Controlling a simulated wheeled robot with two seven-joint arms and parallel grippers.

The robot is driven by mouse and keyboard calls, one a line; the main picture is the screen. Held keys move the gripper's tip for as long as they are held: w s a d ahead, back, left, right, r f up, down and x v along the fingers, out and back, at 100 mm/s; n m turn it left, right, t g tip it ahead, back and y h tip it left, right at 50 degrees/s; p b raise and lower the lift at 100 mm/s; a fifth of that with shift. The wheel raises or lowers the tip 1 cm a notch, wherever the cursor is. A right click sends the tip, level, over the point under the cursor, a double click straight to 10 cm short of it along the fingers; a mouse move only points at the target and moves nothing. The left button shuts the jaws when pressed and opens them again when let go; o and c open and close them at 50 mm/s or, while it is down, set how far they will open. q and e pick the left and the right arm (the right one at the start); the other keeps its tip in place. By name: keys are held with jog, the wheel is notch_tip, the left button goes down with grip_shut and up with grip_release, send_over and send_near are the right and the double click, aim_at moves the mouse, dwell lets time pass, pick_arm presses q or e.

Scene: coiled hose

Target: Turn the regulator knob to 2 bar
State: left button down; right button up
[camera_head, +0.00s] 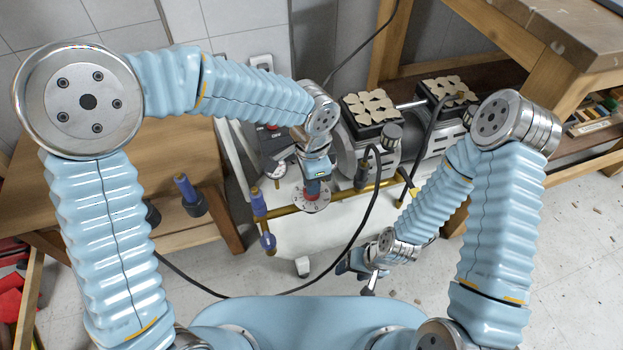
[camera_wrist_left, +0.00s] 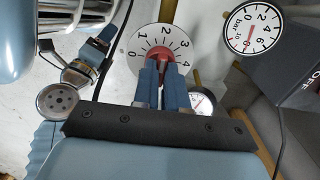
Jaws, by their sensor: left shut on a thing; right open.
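The red regulator knob (camera_wrist_left: 158,53) sits in the middle of a white dial (camera_wrist_left: 146,38) marked 0 to 4. In the wrist view the 2 is at the top of the dial. My left gripper (camera_wrist_left: 161,62) is shut on the knob, its blue fingers on either side. The fingers hide part of the knob, and I cannot tell which mark it points to. In the head view the dial (camera_head: 311,203) lies just below my left gripper (camera_head: 313,184). My right gripper (camera_head: 356,268) is open and empty, low and to the right of the dial.
A round gauge (camera_wrist_left: 243,37) marked in bar has a red needle; a smaller gauge (camera_wrist_left: 204,104) is partly hidden. Brass pipe (camera_head: 348,198), a black hose (camera_head: 369,211) and the compressor motor (camera_head: 358,150) are close by. Wooden benches stand at both sides.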

pick_arm(q)
jog(key=c, duration=1.2)
grip_release()
jog(key=shift+r, duration=0.15)
notch_tip(320, 180, up, 14)
jog(key=shift+f+p, duration=0.2)
jog(key=shift+p, duration=0.2)
